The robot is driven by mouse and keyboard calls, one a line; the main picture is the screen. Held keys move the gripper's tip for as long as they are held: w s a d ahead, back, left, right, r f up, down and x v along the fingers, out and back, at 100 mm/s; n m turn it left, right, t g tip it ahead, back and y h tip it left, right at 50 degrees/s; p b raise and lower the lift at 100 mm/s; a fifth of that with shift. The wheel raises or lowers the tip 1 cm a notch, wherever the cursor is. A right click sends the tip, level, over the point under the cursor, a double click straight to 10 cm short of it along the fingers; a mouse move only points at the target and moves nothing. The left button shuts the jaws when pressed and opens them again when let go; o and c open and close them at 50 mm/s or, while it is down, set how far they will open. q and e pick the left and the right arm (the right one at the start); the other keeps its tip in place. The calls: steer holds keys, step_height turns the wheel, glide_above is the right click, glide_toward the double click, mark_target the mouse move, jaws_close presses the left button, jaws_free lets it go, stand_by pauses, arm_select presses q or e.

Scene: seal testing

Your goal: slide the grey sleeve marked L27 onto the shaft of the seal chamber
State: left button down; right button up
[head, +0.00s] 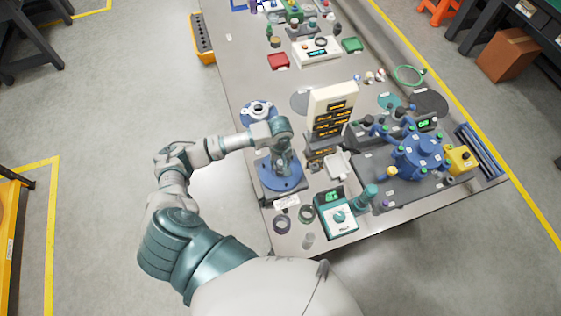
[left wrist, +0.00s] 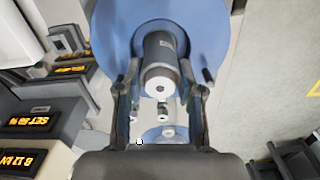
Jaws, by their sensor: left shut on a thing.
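The seal chamber shows as a blue round flange (head: 282,182) on a dark base in the head view, and as a blue disc (left wrist: 205,35) in the left wrist view. A dark grey sleeve (left wrist: 157,48) with a small pale label stands against the disc. A lighter round shaft end (left wrist: 159,83) with a centre hole shows at its near end. The sleeve appears to be around the shaft. My left gripper (head: 284,163) is over the flange, its fingers (left wrist: 162,92) on both sides, shut on the sleeve. The label's text is unreadable. My right gripper is out of view.
A white display tower (head: 332,106) stands close to the right of my left gripper. Dark rings (head: 282,225) and a teal meter (head: 336,215) lie at the near edge. A blue multi-armed fixture (head: 418,155) stands farther right. A blue-and-white flanged part (head: 258,112) sits behind.

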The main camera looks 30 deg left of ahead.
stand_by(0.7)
arm_select(q)
steer(key=c, duration=0.7)
jaws_free()
steer(key=shift+o, duration=0.2)
step_height(320, 180, up, 9)
steer(key=p, duration=0.4)
steer(key=shift+p, duration=0.3)
